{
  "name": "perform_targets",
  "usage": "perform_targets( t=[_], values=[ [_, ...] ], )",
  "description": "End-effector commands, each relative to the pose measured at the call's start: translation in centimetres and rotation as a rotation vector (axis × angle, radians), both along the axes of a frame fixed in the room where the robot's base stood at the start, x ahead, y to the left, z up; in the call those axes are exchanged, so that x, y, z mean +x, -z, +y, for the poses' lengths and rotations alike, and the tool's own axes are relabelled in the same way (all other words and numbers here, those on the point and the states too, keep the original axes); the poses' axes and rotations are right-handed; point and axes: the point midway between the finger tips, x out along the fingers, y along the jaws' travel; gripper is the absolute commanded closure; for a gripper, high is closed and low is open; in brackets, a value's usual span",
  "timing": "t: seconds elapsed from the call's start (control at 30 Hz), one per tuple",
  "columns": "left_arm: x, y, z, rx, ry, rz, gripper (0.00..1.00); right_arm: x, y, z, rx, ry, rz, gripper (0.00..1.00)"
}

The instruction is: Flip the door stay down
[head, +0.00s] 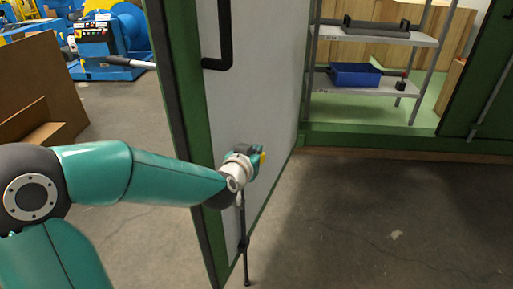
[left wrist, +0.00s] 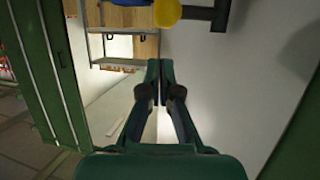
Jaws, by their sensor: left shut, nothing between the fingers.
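The door (head: 257,80) stands open, with a pale panel and a green frame. The door stay (head: 244,250) is a dark thin rod low on the door's pale side. It points down, nearly upright, with its foot at floor level; I cannot tell whether it touches the floor. Its upper end is partly hidden by my left wrist. My left gripper (head: 254,158) is just above the rod, close to the panel. In the left wrist view its fingers (left wrist: 160,66) are shut with nothing between them. A yellow rounded part (left wrist: 167,12) on a dark piece shows beyond the fingertips. My right gripper is not seen.
A black door handle (head: 224,35) sticks out higher on the panel. A metal shelf (head: 365,88) with a blue bin (head: 354,74) stands behind the green doorway sill. Brown boards (head: 45,85) and blue machinery (head: 122,35) are at the left. Floor right of the door is clear.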

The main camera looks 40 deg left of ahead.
Motion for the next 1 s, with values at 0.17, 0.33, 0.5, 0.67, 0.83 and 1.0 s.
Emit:
perform_targets(
  t=[0.17, 0.33, 0.5, 0.67, 0.83, 1.0],
  values=[
    [-4.1, -1.6, -1.3, 0.001, 0.0, -0.005, 1.0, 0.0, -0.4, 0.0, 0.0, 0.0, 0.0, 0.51],
    [-7.0, -2.5, -2.2, 0.001, 0.0, -0.005, 1.0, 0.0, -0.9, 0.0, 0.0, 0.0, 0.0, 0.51],
    [-8.5, -3.1, -2.7, 0.002, -0.001, -0.005, 1.0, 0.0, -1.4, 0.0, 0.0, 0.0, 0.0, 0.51],
    [-8.9, -3.1, -2.9, 0.002, 0.0, -0.004, 1.0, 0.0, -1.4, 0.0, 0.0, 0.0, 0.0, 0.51],
    [-8.9, -3.0, -3.0, 0.002, 0.001, -0.004, 1.0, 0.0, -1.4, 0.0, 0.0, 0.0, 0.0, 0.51],
    [-8.9, -3.0, -2.9, 0.002, 0.001, -0.004, 1.0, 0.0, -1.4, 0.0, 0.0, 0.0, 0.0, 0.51]
  ],
)
